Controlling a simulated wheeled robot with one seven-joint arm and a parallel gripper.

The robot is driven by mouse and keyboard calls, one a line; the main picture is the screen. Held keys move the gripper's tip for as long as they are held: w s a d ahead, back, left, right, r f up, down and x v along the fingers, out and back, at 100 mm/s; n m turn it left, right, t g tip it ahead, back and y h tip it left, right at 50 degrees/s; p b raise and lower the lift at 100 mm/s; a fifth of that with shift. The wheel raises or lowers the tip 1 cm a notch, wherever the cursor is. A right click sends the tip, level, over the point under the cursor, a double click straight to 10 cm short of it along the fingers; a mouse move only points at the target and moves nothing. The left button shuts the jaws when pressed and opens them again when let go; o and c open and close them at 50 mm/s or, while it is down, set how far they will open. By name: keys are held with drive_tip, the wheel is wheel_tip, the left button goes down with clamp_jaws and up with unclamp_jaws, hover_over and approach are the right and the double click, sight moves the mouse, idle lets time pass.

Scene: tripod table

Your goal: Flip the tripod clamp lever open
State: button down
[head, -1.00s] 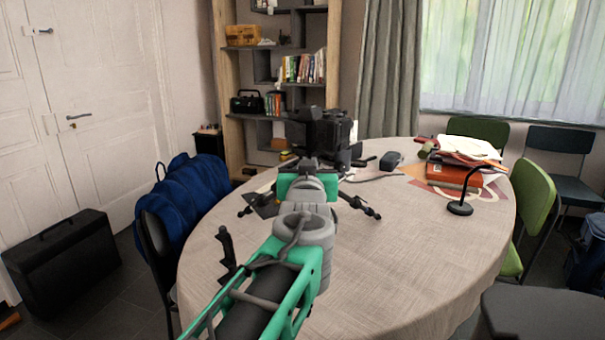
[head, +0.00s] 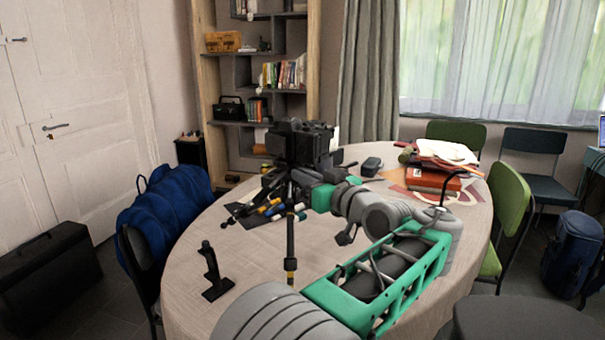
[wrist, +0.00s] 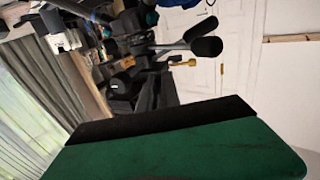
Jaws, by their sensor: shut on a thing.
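A black camera (head: 298,141) sits on top of the tripod (head: 291,235), which stands upright on the round table. My gripper (head: 303,179) reaches in from the right, just below the camera at the tripod head. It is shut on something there. The clamp lever and the fingertips are hidden, so I cannot tell how far the lever is turned. In the wrist view, the green and black gripper body fills the bottom, and black-ended tripod handles (wrist: 205,47) show above it.
The table (head: 385,265) holds a small black stand (head: 212,272) at front left, several coloured markers near the tripod, and orange books (head: 433,177) with papers at right. A blue bag (head: 167,217) hangs on a chair at left.

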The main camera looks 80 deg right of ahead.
idle(0.4)
drive_tip(key=c, duration=1.8)
unclamp_jaws()
drive_tip(key=shift+w+d+f, duration=0.1)
drive_tip(key=shift+w, duration=0.05)
drive_tip(key=shift+c, duration=0.2)
